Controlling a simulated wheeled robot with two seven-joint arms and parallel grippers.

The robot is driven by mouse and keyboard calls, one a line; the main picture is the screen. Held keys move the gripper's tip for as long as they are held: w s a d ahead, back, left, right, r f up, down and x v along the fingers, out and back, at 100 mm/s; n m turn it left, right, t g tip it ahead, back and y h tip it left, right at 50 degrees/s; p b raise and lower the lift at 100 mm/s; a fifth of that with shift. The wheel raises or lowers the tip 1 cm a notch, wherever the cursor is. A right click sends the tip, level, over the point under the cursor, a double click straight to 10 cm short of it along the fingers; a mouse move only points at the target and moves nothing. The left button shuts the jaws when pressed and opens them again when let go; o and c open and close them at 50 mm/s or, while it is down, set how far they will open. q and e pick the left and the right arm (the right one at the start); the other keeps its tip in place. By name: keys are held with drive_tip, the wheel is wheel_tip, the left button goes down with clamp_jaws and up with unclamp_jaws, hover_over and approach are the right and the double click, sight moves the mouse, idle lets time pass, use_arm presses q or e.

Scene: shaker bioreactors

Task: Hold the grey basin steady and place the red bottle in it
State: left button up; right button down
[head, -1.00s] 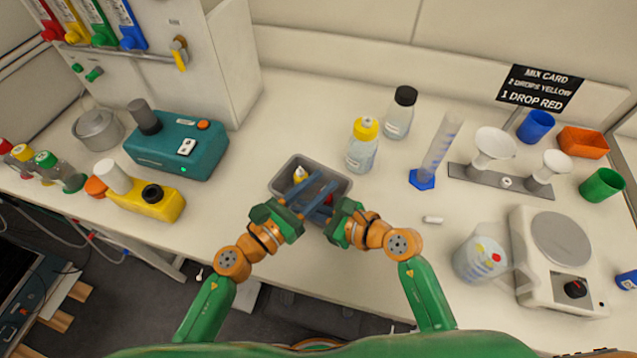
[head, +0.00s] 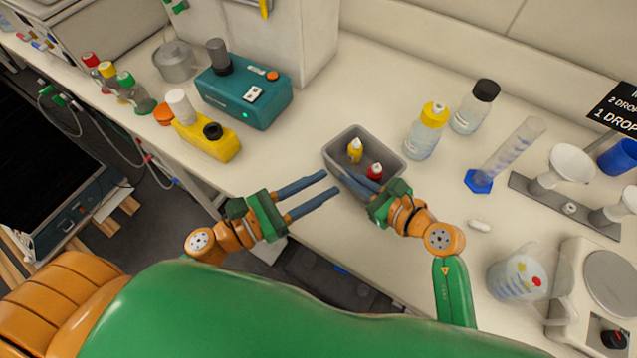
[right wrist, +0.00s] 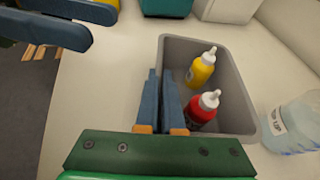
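The grey basin (head: 395,157) stands on the bench; it also shows in the right wrist view (right wrist: 236,85). The red bottle (head: 374,171), white-capped, stands upright inside it, near my right fingers (right wrist: 203,108). A yellow bottle (head: 355,151) stands farther back in the basin. My right gripper (head: 356,179) is at the basin's near wall; in the right wrist view its fingers (right wrist: 161,78) straddle the wall and look closed on it. My left gripper (head: 327,183) is open and empty, left of the basin's near side and apart from it.
A clear yellow-capped bottle (head: 427,130) and a black-capped bottle (head: 475,107) stand right of the basin. A yellow device (head: 205,136) and teal device (head: 243,95) stand to the left. A beaker (head: 522,272) stands front right. Bench left of the basin is clear.

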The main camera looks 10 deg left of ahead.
drive_tip(key=c, duration=1)
unclamp_jaws()
